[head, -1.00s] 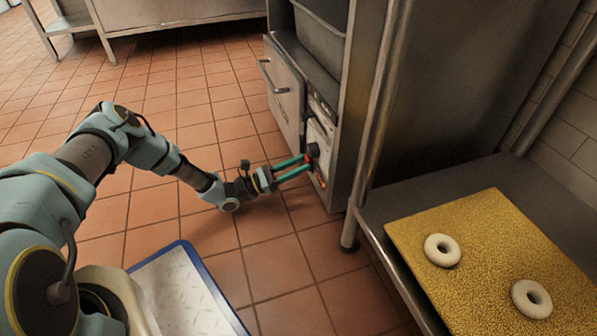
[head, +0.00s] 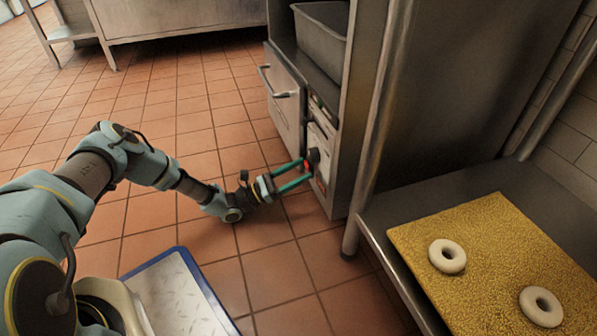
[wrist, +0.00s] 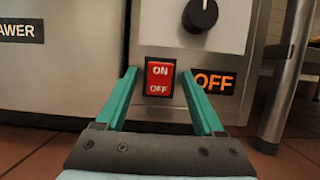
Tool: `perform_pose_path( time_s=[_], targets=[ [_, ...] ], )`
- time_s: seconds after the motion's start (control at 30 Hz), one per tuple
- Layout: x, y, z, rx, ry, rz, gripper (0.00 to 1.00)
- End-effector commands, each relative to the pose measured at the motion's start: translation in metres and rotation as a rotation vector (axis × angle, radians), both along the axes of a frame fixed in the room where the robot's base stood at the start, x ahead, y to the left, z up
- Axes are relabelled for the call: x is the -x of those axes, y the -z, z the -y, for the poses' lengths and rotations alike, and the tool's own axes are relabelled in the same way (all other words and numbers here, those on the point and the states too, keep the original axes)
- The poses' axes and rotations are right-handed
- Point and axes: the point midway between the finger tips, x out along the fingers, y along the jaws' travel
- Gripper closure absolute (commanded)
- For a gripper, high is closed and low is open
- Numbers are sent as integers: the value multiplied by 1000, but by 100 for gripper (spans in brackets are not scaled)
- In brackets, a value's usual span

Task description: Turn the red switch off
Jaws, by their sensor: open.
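The red switch (wrist: 159,78) is a small rocker marked ON at the top and OFF at the bottom, in the middle of the wrist view. It sits low on a steel panel, below a black knob (wrist: 200,15). A lit orange OFF sign (wrist: 213,82) is right of it. My gripper (wrist: 165,78) is open, with one green finger on each side of the switch in the picture. I cannot tell whether the fingers touch the panel. In the head view my gripper (head: 303,169) reaches the front of the steel unit (head: 340,185), and the switch is mostly hidden there.
A drawer front (wrist: 60,55) is left of the panel. The tiled floor (head: 150,212) around my arm is open.

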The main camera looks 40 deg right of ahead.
Motion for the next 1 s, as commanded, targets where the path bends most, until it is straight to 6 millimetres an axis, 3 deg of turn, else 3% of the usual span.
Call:
perform_pose_path(
  time_s=[0.27, 0.7, 1.0],
  targets=[
    [-5, 2, -13, -2, -4, -1, 30],
    [-39, 2, -100, -2, -2, -2, 30],
    [-48, 4, -122, 0, -1, 0, 30]
  ],
)
